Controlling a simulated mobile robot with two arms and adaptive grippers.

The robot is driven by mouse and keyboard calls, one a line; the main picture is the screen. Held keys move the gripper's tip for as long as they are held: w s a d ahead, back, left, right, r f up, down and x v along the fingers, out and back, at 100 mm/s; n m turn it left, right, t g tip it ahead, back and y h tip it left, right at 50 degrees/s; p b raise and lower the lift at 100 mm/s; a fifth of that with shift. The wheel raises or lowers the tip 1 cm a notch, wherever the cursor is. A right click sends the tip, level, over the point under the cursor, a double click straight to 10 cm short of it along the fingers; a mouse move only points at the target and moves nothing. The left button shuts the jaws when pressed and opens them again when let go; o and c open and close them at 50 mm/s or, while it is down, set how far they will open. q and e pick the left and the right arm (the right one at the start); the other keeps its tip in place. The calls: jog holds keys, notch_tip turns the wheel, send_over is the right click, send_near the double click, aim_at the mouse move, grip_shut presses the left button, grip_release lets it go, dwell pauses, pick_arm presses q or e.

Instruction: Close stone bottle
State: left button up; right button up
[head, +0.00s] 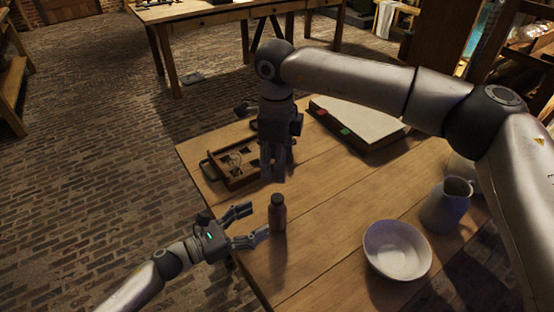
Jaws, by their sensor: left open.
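A small brown stone bottle (278,216) stands upright near the left front part of the wooden table. Its top shows a narrower, dark neck; I cannot tell whether a stopper sits in it. My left gripper (254,223) comes in from the lower left and is open. Its two fingers point toward the bottle, and the lower fingertip is close beside the bottle's left side; I cannot tell whether they touch. My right gripper (273,178) hangs pointing down behind the bottle, beside the tray. Its fingers look close together, and anything between them is hard to make out.
A wooden tray (212,169) with dark handles and small contents stands at the left table edge. A large book (362,120) lies behind. A white bowl (398,251) and a grey pitcher (446,205) stand at the right. The table between bottle and bowl is clear.

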pick_arm(q)
jog(key=shift+v, duration=2.25)
